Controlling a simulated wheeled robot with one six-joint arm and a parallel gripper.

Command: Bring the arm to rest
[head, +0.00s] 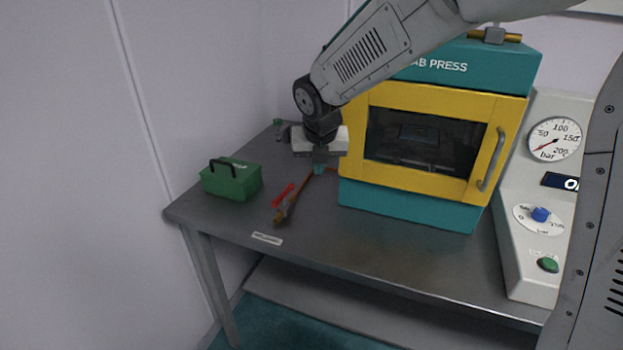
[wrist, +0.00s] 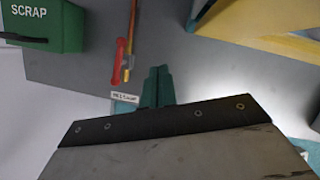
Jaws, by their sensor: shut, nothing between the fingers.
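My arm reaches in from the top right of the head view and bends down over the table. My gripper (head: 320,170) hangs above the table, left of the yellow press door. In the wrist view its teal fingers (wrist: 157,88) are shut together with nothing between them. A red-handled tool (wrist: 118,65) and a thin orange-brown tool (wrist: 129,45) lie on the table near the fingers. In the head view the red tool (head: 283,195) lies just left of and below the gripper.
A green scrap box (head: 232,182) with a dark handle stands on the table (head: 330,240) at the left. The teal and yellow lab press (head: 420,175) stands right of my gripper, its door closed. A white control panel (head: 530,240) with gauge, knob and green button is further right.

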